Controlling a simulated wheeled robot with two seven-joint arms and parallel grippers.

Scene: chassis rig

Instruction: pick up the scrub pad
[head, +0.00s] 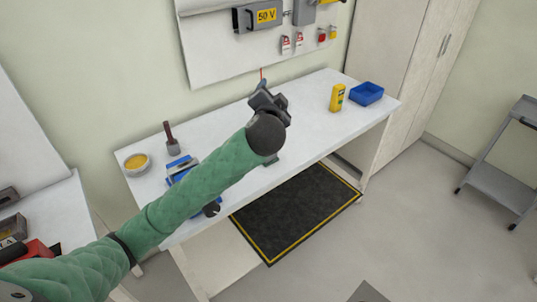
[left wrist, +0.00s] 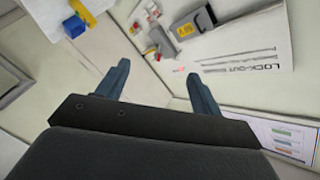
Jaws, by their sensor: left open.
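My left gripper (head: 268,97) is over the far part of the white workbench, its arm coming in from the left. In the left wrist view its two fingers (left wrist: 157,74) are spread apart with nothing between them. A small dark green flat piece (head: 271,161) shows on the bench near its front edge, just below my wrist. It may be the scrub pad, but it is partly hidden and I cannot tell for sure. My right gripper is in neither view.
The white workbench (head: 312,108) carries a yellow bottle (head: 337,97) and a blue tray (head: 366,93) at the right. A bowl with yellow contents (head: 136,162), a dark-handled brush (head: 171,139) and blue items (head: 181,165) stand at the left. A lock-out board (left wrist: 243,50) hangs behind.

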